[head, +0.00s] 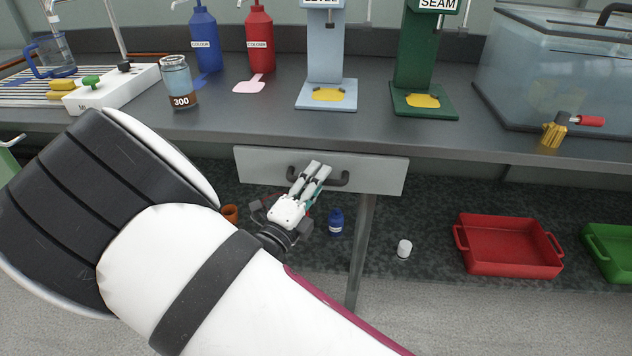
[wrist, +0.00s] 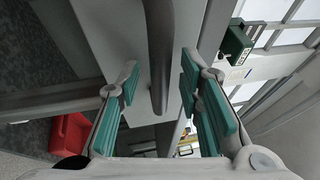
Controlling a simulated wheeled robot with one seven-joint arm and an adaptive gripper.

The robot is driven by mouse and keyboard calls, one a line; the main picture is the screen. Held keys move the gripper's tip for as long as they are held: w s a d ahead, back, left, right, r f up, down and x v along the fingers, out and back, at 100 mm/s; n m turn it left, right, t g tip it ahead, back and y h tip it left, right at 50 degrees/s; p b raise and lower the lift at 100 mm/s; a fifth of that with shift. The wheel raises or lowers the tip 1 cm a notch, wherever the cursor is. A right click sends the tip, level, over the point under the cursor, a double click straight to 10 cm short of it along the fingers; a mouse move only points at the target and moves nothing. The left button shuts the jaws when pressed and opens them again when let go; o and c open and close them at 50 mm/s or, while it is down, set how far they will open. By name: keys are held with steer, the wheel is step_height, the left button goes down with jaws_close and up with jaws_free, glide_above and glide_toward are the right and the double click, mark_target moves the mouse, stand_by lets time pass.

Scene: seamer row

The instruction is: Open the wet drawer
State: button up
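The drawer (head: 258,164) has a plain light grey front under the bench edge. I see no gap showing it open and no label reading "wet". Its dark bar handle (head: 335,178) is partly covered by my gripper (head: 318,167) in the head view. In the wrist view the handle (wrist: 158,50) runs between the two teal-padded fingers of my gripper (wrist: 160,80). The fingers are apart, with space visible on both sides of the handle. The drawer front (wrist: 108,35) is close beyond the fingertips.
On the bench (head: 240,115) stand a 300 jar (head: 178,88), blue (head: 205,40) and red (head: 260,40) bottles, a green stand (head: 415,60) and a clear tank (head: 550,80). A table leg (head: 361,245), a blue bottle (head: 336,222) and a red tray (head: 508,246) are below.

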jaws_close()
steer(key=s+p, duration=1.1)
steer(key=s, duration=1.3)
steer(key=shift+a, duration=0.4)
jaws_free()
